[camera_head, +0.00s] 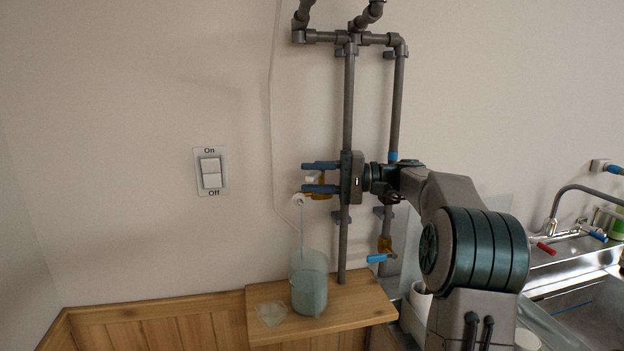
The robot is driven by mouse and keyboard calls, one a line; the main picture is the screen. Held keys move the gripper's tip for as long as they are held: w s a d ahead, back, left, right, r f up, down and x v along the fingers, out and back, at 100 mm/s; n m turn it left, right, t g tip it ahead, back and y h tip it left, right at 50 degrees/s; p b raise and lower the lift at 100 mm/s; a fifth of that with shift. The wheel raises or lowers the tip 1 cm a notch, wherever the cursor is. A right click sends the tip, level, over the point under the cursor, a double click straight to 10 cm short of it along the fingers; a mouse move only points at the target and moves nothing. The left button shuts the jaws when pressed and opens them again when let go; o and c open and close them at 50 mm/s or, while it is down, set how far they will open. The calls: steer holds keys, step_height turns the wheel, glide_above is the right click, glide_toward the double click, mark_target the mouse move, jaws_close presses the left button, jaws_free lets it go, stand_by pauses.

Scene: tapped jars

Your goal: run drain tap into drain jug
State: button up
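The drain tap (319,194) is a brass fitting with a small white part by the wall pipes. Its pale round spout (298,199) points out over the drain jug (308,290). A thin pale blue stream (302,232) runs from the spout down into the jug. The jug is clear, stands upright on the wooden shelf and holds bluish liquid. My gripper (319,177) points left at the tap. Its two blue fingers are apart, one above and one below the white part. I cannot tell whether they touch it. My gripper partly hides the tap.
A small clear dish (271,313) lies left of the jug on the shelf (345,312). Grey pipes (348,110) rise behind my gripper. A blue-handled tap (378,258) is lower right. A wall switch (210,171) is left; a sink (590,305) is far right.

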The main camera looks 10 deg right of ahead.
steer(key=b+v, duration=0.1)
steer(key=v, duration=1.2)
steer(key=shift+f, duration=0.15)
jaws_close()
steer(key=shift+d, duration=0.1)
